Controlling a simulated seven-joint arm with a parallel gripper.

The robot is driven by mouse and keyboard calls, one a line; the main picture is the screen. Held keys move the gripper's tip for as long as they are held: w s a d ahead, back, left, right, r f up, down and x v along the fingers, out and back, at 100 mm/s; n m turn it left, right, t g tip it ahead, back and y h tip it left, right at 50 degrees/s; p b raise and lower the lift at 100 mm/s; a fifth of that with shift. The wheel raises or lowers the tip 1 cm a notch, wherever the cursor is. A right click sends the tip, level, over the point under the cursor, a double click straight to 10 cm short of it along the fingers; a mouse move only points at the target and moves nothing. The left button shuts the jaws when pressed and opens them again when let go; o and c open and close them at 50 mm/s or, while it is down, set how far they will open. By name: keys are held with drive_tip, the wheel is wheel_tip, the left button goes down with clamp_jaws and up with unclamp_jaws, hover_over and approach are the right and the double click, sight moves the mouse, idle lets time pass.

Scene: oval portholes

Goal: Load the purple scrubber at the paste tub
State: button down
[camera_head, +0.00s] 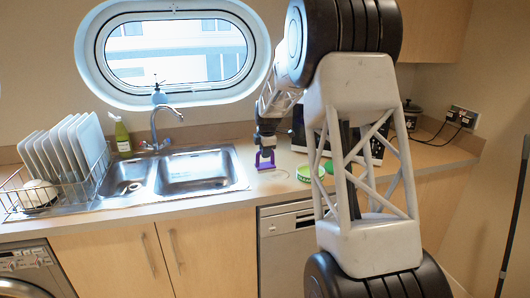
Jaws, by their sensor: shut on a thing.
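The purple scrubber (265,164) is at the end of my arm, over the counter just right of the sink. My gripper (265,151) points down and is shut on the scrubber. The picture is too small to tell whether the scrubber touches the counter. A green round tub with a pale inside (304,174), likely the paste tub, stands on the counter to the right of the scrubber, apart from it. My arm partly hides the counter to the right of the tub.
The steel double sink (197,171) and its tap (154,125) are left of the gripper. A wire dish rack (72,186) holds several white plates. A green bottle (123,138) stands behind the sink. A green item (329,167) lies beside my arm. A dark appliance (298,128) stands behind.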

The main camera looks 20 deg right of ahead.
drive_tip(key=c, duration=1.6)
unclamp_jaws()
clamp_jaws()
drive_tip(key=s+d+r, duration=0.1)
drive_tip(key=d+r, duration=0.1)
drive_tip(key=d, duration=0.8)
drive_tip(key=s+d+r, duration=0.2)
drive_tip(key=d, duration=0.7)
drive_tip(key=shift+s+d+r, duration=0.2)
drive_tip(key=shift+d+r, duration=0.1)
drive_tip(key=shift+d, duration=0.05)
drive_tip(key=shift+f, duration=0.15)
drive_tip(key=shift+f, duration=2.85)
drive_tip(key=shift+f, duration=0.7)
